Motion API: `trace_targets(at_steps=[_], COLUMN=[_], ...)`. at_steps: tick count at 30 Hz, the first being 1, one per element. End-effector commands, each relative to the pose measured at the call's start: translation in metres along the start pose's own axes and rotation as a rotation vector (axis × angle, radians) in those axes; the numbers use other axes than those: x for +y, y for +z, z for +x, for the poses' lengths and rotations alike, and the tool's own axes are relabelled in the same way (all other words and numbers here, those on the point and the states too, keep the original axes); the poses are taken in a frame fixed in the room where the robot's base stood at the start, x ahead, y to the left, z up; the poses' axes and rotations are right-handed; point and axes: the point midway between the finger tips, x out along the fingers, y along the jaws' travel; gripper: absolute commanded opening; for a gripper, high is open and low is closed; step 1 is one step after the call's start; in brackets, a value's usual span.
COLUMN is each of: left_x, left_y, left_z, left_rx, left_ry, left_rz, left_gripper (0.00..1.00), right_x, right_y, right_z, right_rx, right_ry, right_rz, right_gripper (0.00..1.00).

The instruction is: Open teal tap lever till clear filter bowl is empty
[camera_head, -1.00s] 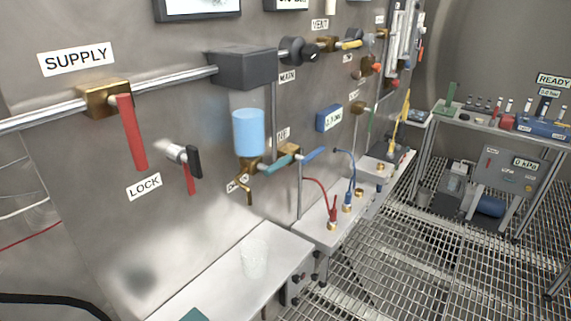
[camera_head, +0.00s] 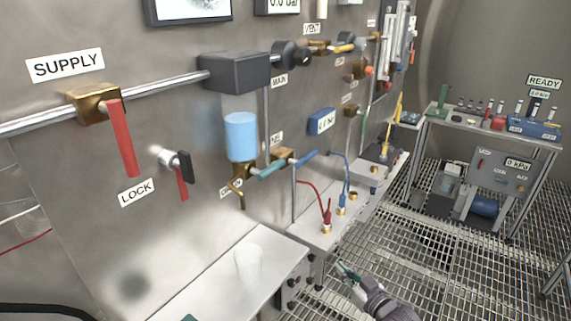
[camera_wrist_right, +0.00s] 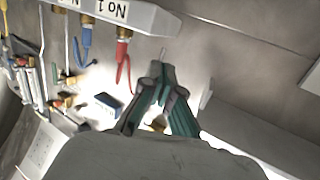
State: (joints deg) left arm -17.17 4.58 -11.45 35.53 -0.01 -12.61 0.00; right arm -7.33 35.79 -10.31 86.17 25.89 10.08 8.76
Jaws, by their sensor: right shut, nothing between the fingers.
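The clear filter bowl (camera_head: 241,136) hangs under a dark grey block and holds blue liquid. Below it is a brass tap (camera_head: 240,184) with its spout pointing down. The teal tap lever (camera_head: 270,169) points sideways to the right, beside a blue lever (camera_head: 304,159). A clear cup (camera_head: 249,262) stands on the white shelf below the spout. My right gripper (camera_head: 343,268) is at the lower middle, right of the shelf and well away from the lever. It also shows in the wrist view (camera_wrist_right: 160,72), fingertips together and empty.
A red lever (camera_head: 123,140) hangs from the supply valve, with a lock lever (camera_head: 182,170) beside it. A bench (camera_head: 330,232) with red and blue leads juts out right of the shelf. Open grating floor (camera_head: 420,260) lies to the right.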

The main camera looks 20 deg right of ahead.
Motion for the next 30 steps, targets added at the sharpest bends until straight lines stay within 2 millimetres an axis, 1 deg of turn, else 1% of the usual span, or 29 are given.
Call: trace_targets(at_steps=[1,2,3,5,6,8,9,12,13,15,18,19,23,30], left_x=[0.000,0.000,0.000,0.000,0.000,0.000,0.000,0.000,0.000,0.000,0.000,0.000,0.000,0.000], left_y=[0.000,0.000,0.000,0.000,0.000,0.000,0.000,0.000,0.000,0.000,0.000,0.000,0.000,0.000], left_z=[0.000,0.000,0.000,0.000,0.000,0.000,0.000,0.000,0.000,0.000,0.000,0.000,0.000,0.000], left_rx=[0.000,0.000,0.000,0.000,0.000,0.000,0.000,0.000,0.000,0.000,0.000,0.000,-0.001,0.000], left_ry=[0.000,0.000,0.000,0.000,0.000,0.000,0.000,0.000,0.000,0.000,0.000,0.000,0.000,0.000], left_rz=[0.000,0.000,0.000,0.000,0.000,0.000,0.000,0.000,0.000,0.000,0.000,0.000,0.000,0.000], left_gripper=[0.00,0.00,0.00,0.00,0.00,0.00,0.00,0.00,0.00,0.00,0.00,0.00,0.00,0.00], right_x=[-0.004,-0.007,-0.013,-0.023,-0.031,-0.044,-0.053,-0.074,-0.079,-0.090,-0.101,-0.102,-0.106,-0.105], right_y=[-0.040,-0.062,-0.091,-0.135,-0.163,-0.201,-0.225,-0.272,-0.283,-0.304,-0.323,-0.327,-0.332,-0.332], right_z=[0.005,0.006,0.007,0.005,0.002,-0.005,-0.011,-0.028,-0.033,-0.044,-0.054,-0.056,-0.060,-0.059], right_rx=[0.076,0.119,0.175,0.259,0.312,0.386,0.430,0.521,0.541,0.583,0.618,0.625,0.636,0.635], right_ry=[-0.032,-0.052,-0.080,-0.127,-0.161,-0.212,-0.246,-0.326,-0.347,-0.388,-0.428,-0.435,-0.448,-0.447], right_rz=[0.000,0.004,0.009,0.018,0.025,0.036,0.043,0.061,0.067,0.076,0.086,0.089,0.095,0.094], right_gripper=[0.00,0.00,0.00,0.00,0.00,0.00,0.00,0.00,0.00,0.00,0.00,0.00,0.00,0.00])
